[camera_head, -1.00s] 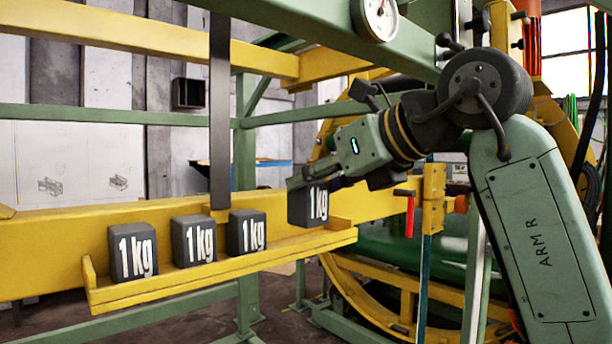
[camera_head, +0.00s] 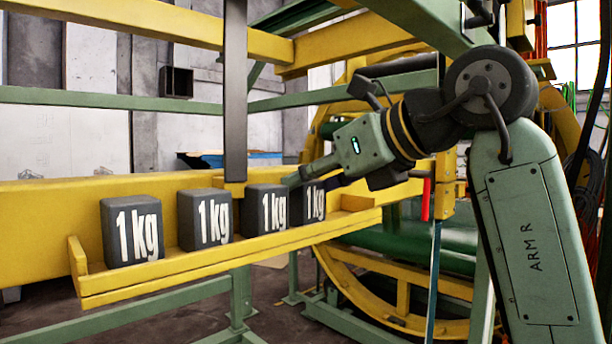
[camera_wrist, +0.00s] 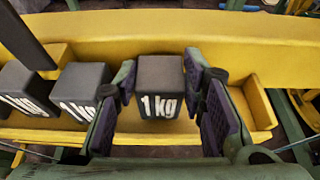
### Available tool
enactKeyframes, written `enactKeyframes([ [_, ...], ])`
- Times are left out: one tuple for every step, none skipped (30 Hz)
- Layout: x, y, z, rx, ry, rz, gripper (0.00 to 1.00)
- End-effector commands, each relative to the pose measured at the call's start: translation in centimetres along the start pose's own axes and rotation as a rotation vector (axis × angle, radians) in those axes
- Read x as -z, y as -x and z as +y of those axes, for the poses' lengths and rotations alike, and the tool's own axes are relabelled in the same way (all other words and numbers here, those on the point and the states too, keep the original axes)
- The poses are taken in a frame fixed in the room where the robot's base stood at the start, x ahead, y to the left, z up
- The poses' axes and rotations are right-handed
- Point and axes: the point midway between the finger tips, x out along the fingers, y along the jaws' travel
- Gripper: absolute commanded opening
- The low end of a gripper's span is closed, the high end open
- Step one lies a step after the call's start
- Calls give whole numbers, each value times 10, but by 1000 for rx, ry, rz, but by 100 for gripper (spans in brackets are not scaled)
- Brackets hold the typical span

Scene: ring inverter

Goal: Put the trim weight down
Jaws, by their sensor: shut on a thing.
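The trim weight in my grip, a dark grey block marked "1 kg" (camera_head: 316,203), is upright at the right end of the row on the yellow tray (camera_head: 200,266). It also shows in the wrist view (camera_wrist: 160,76), between my two fingers. My gripper (camera_head: 304,184) is shut on it, one finger on each side, reaching in from the right. The weight is low, at about the height of its neighbours; I cannot tell whether its underside touches the tray.
Three matching weights stand to its left on the tray: near left (camera_head: 131,231), middle (camera_head: 205,218) and closest (camera_head: 266,208). A dark vertical bar (camera_head: 235,90) hangs behind the row. Bare tray (camera_wrist: 250,106) lies to the right of the held weight.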

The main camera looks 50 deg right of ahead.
Motion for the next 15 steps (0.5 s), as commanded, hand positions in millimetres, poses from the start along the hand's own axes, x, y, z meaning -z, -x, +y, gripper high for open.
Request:
enactKeyframes([
  [-3,2,0,1,1,-6,0],
  [-3,2,0,1,1,-6,0],
  [-3,2,0,1,1,-6,0],
  [-2,1,0,1,1,-6,0],
  [-2,1,0,1,1,-6,0],
  [0,0,0,1,1,-6,0],
  [0,0,0,1,1,-6,0],
  [2,-1,0,0,0,-1,38],
  [2,-1,0,0,0,0,40],
  [1,-1,0,0,0,0,42],
  [1,-1,0,0,0,0,44],
  [1,-1,0,0,0,0,47],
  [1,-1,0,0,0,0,49],
  [1,-1,0,0,0,0,51],
  [1,-1,0,0,0,0,54],
])
